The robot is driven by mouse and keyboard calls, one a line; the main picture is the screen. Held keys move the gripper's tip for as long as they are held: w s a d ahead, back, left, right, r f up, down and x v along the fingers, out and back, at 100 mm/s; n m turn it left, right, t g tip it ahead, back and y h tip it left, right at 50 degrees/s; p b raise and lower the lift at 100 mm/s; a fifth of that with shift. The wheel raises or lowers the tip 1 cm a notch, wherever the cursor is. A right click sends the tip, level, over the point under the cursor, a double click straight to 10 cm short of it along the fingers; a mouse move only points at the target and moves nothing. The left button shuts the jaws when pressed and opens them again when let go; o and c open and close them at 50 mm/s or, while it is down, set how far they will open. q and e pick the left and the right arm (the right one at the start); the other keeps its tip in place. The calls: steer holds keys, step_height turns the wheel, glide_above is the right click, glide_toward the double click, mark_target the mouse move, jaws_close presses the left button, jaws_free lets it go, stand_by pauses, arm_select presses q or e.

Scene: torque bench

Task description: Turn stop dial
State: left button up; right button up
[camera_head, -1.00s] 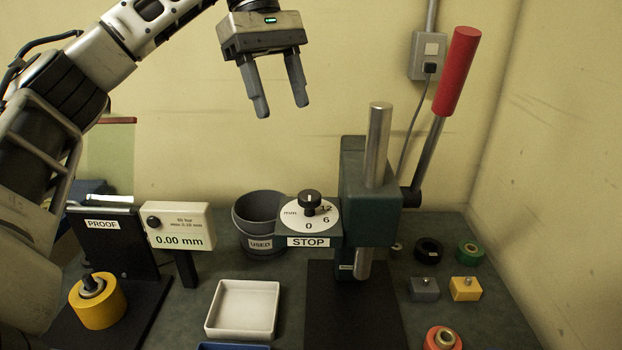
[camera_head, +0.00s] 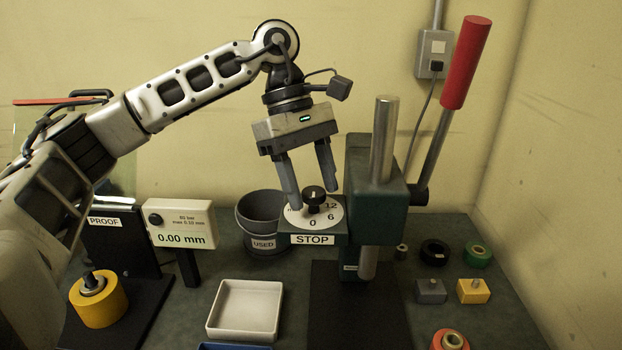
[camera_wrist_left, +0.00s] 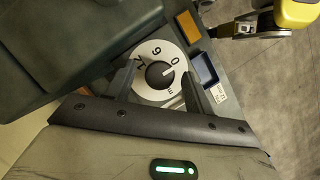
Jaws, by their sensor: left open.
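The stop dial is a white disc (camera_head: 332,219) marked 0, 6 and 12 with a black knob (camera_head: 314,196) in its middle, above the STOP label (camera_head: 312,239). In the left wrist view the knob (camera_wrist_left: 160,75) shows between the fingers, its white pointer line toward the 0. My left gripper (camera_head: 315,200) is open, pointing down, with one finger on each side of the knob. I cannot tell whether either finger touches it.
The green press (camera_head: 375,200) with a steel column and red-handled lever (camera_head: 465,62) stands just right of the dial. A grey USED bin (camera_head: 262,222) stands behind left. A gauge reads 0.00 mm (camera_head: 180,224). A white tray (camera_head: 245,310) lies in front.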

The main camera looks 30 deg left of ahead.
arm_select(q)
steer(key=c, duration=1)
steer(key=shift+o, duration=0.2)
